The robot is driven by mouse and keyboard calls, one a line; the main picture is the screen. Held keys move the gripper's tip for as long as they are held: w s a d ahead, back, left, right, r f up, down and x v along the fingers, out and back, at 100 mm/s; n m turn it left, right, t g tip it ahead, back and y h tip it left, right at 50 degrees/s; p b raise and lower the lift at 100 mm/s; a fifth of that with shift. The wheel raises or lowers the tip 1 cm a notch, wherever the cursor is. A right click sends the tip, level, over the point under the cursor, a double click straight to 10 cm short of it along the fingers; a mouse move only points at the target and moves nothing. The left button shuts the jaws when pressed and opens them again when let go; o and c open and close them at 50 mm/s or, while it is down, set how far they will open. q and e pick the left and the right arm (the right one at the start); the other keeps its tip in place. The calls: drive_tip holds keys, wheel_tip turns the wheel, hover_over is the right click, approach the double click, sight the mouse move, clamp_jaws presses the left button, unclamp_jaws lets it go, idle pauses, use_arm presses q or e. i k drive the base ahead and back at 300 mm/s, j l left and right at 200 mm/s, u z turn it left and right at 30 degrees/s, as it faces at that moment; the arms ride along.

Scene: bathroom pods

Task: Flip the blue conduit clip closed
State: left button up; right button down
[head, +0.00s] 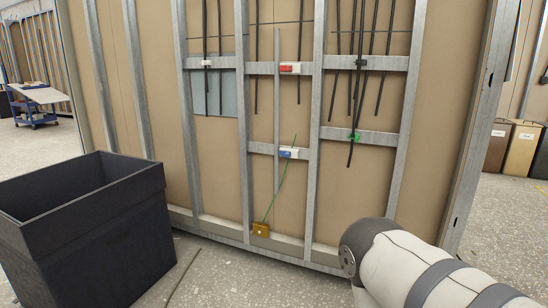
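The blue conduit clip (287,154) is a small blue and white piece on the lower horizontal metal rail (262,148), left of the middle stud. It is too small to tell whether its flap is open or closed. A thin green wire (280,178) passes by the clip and runs down to a yellow-brown box (261,230) near the floor. A grey vertical conduit (277,105) runs just left of the clip. My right arm shows at the bottom right, well apart from the clip, but its gripper is out of view. My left gripper is also out of view.
A red and white clip (290,68) sits on the upper rail above the blue one. Black cables (351,120) hang to the right, by a green clip (355,137). A large dark bin (85,235) stands at left. The floor before the wall is mostly clear.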

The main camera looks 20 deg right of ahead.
sight(287, 154)
drive_tip(key=i+u, duration=0.15)
drive_tip(key=i, duration=1.25)
